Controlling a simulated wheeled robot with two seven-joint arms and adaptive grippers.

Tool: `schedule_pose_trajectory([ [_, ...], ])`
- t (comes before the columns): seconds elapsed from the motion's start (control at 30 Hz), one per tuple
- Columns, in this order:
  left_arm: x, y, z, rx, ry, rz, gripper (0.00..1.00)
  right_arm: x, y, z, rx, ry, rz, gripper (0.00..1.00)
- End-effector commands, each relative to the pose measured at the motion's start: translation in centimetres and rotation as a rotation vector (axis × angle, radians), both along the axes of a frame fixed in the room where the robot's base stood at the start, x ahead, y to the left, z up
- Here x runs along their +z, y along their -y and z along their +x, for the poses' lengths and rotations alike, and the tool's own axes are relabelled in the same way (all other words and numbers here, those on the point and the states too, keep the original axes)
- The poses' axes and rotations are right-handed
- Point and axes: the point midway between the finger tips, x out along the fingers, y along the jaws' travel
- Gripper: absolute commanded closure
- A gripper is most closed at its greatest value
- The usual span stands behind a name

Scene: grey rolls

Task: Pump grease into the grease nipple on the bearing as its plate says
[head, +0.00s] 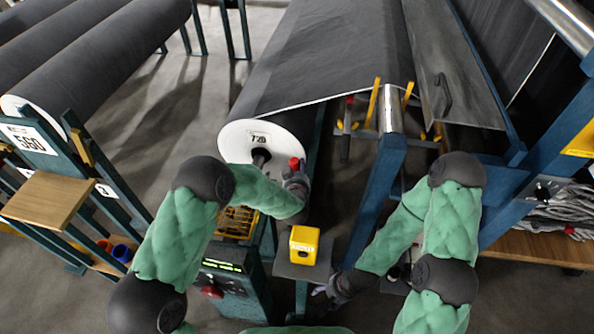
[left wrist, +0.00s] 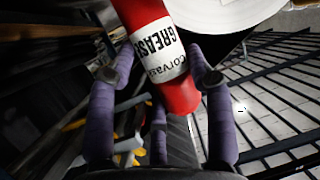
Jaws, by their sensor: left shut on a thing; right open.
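My left gripper (head: 297,178) is shut on a red grease tube (head: 294,163), beside the white end of the dark roll. In the left wrist view the tube (left wrist: 178,92) slants between the purple fingers (left wrist: 158,75), and its white label reads "GREASE" and "Corvas". My right gripper (head: 328,292) is open, low in the middle, beside the grey stand. I cannot make out a grease nipple or the plate's text. A dark shaft end (head: 261,157) sticks out of the roll's white end; the bearing itself is not clear.
A yellow block (head: 304,245) sits on a small grey stand (head: 303,271) between my arms. A control box (head: 228,290) with a red button is left of it. Blue frame posts (head: 378,190) rise to the right.

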Motion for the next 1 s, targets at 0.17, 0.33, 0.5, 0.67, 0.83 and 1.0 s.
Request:
schedule_pose_trajectory([
  [0.17,-0.1,0.0,0.0,0.0,0.0,0.0,0.8,-0.1,0.0,0.0,0.0,0.0,0.0,0.39],
  [0.33,0.0,0.0,-0.1,0.0,-0.002,0.0,0.8,0.0,0.0,0.0,0.0,0.0,0.0,0.39],
  [0.5,0.5,0.0,-0.1,0.0,-0.002,0.0,0.8,0.4,0.0,0.0,0.0,0.0,0.0,0.39],
  [0.67,1.0,0.0,-0.1,0.0,0.0,0.0,0.8,0.8,0.0,0.0,0.0,0.0,0.0,0.39],
  [0.83,1.2,0.0,-0.1,0.0,0.0,0.0,0.8,0.9,0.0,0.0,0.0,0.0,0.0,0.39],
  [1.0,1.2,0.0,-0.1,0.0,0.001,0.0,0.8,0.8,0.0,0.0,0.0,0.0,0.0,0.39],
])
